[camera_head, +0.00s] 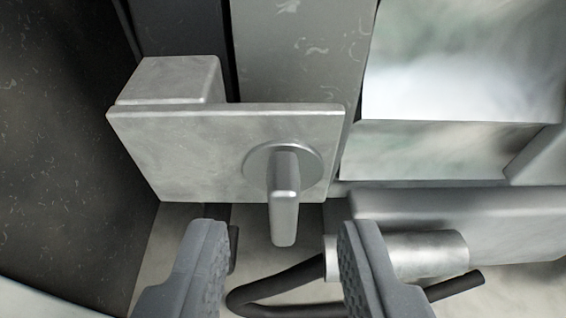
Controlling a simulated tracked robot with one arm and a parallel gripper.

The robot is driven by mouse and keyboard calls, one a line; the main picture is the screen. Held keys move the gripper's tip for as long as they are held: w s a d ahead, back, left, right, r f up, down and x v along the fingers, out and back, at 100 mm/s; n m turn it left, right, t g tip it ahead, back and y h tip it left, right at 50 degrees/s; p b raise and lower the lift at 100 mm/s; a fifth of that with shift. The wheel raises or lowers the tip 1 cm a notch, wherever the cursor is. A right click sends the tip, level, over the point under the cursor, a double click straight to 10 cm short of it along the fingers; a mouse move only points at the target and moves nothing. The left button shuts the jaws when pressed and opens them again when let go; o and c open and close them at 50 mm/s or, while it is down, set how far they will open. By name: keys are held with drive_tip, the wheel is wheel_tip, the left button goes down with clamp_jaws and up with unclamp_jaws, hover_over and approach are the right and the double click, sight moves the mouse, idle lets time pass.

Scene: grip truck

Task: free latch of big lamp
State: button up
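The latch (285,205) is a grey metal turn handle on a round boss. It points down toward me from the face of a light metal plate (195,150). My gripper (280,240) is open, with one grey ridged finger at the lower left and one at the lower right. The handle's lower end shows between and just beyond the two fingertips, and neither finger appears to touch it. The lamp itself cannot be clearly made out.
A metal cylinder (420,255) and a black curved cable (275,292) lie close by the right finger. A grey block (460,225) stands at the right, below a pale glossy box (455,70). A dark scratched panel (60,150) fills the left.

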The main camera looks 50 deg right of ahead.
sight(283, 211)
drive_tip(key=shift+p+x, duration=0.35)
drive_tip(key=shift+x, duration=1.4)
